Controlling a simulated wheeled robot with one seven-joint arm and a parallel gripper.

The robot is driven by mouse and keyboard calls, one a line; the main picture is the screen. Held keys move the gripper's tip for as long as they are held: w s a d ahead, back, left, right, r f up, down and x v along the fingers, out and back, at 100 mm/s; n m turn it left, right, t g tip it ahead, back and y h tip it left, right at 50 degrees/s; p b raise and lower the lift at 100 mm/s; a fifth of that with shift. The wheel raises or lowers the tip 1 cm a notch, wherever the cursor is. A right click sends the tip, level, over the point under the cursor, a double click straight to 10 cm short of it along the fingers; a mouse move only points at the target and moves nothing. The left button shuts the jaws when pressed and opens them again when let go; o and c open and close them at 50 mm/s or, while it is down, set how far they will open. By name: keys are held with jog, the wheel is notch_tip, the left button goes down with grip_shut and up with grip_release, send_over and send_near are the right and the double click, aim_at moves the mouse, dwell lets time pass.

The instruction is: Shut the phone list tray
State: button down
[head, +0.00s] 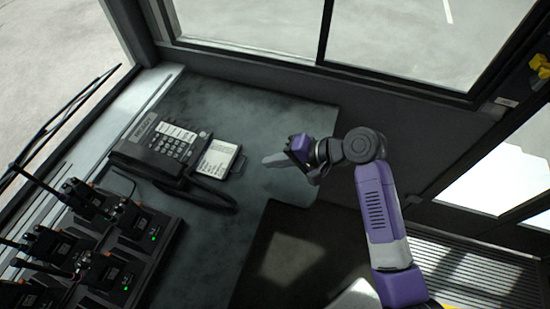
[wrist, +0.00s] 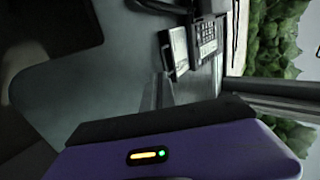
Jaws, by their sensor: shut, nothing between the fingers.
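A dark desk phone (head: 160,143) with a keypad sits on the desk in the head view. Its phone list tray (head: 217,159), a flat piece with a white printed sheet, sticks out from the phone's right side. In the wrist view the phone (wrist: 207,38) is at upper centre, with the pulled-out tray (wrist: 178,48) on its left side. My gripper (head: 266,161) is shut and empty, to the right of the tray with a gap between them. Its fingers point left towards the tray.
A charging rack with several handheld radios (head: 125,225) stands at lower left. Windows border the desk (head: 240,110). The desk between the tray and my gripper is clear.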

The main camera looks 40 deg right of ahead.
aim_at(211, 156)
jog(key=x, duration=0.7)
jog(key=shift+w, duration=0.15)
jog(key=w+a, duration=0.4)
jog(key=w, duration=0.1)
jog(key=w+a+p, duration=0.1)
jog(key=w+a, duration=0.1)
jog(key=w, duration=0.1)
jog(key=shift+w, duration=0.15)
jog(key=shift+r, duration=0.1)
